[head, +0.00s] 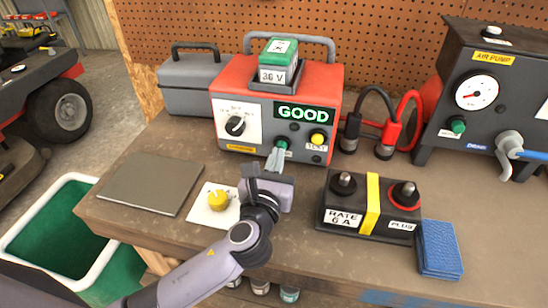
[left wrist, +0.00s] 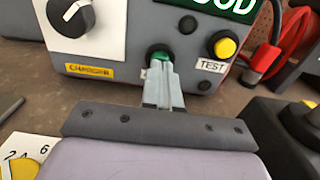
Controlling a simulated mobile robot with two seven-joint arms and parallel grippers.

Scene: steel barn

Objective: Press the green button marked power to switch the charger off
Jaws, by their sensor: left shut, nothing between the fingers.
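The charger (head: 330,90) is a red box with a grey front on the bench. Its lit display (head: 303,112) reads GOOD. The green button (head: 282,144) sits low on its front; it also shows in the left wrist view (left wrist: 160,54), partly hidden by my fingertips. My left gripper (head: 275,160) is shut and empty, its fingertips at the button, touching it or very close. In the left wrist view the fingertips (left wrist: 160,68) overlap the button's lower part. Any label by the button is hidden. My right gripper is not in view.
The yellow TEST button (head: 318,138) is just right of the green one, and a dial (head: 236,126) is to the left. A battery (head: 370,208), blue cloth (head: 439,248) and a yellow knob on a card (head: 218,200) lie in front. An air pump (head: 483,95) stands right.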

